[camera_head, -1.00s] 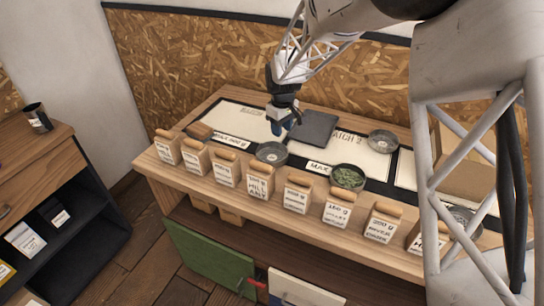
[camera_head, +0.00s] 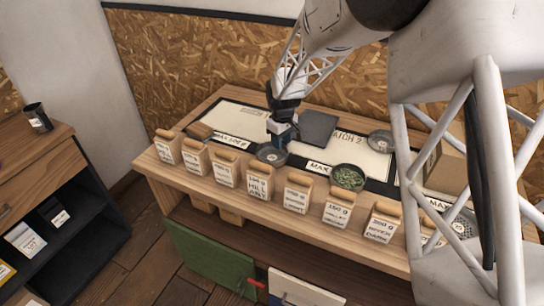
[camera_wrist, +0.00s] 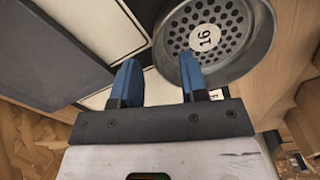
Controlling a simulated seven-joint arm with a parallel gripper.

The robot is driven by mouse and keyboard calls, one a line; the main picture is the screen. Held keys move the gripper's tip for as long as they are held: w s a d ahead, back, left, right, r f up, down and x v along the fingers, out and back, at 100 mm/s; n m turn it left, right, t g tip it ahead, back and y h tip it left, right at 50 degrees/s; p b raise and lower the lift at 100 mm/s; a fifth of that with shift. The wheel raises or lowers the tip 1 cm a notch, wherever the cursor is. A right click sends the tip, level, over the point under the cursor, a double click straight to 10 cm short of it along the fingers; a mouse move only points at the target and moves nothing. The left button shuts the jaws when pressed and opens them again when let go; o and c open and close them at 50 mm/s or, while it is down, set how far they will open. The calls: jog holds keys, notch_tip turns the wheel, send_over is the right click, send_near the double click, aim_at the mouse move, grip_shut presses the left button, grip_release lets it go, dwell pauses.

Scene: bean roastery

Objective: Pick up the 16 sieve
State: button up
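The 16 sieve is a round grey metal pan with a perforated bottom and a white label reading 16 (camera_wrist: 236,35). It fills the upper right of the wrist view. In the head view the sieve (camera_head: 268,157) lies on the table, just below my gripper (camera_head: 280,139). My gripper's two blue fingers (camera_wrist: 158,76) are apart with nothing held between them. In the wrist view the right finger overlaps the sieve's left rim and the left finger is outside it. I cannot tell whether either finger touches the rim.
A dark flat square (camera_head: 317,127) lies right of my gripper. A pan of green beans (camera_head: 348,177) and another sieve (camera_head: 382,141) are farther right. Several labelled bags, such as the one reading hill (camera_head: 259,185), line the front edge.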

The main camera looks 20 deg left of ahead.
jog(key=shift+f, duration=0.85)
grip_shut()
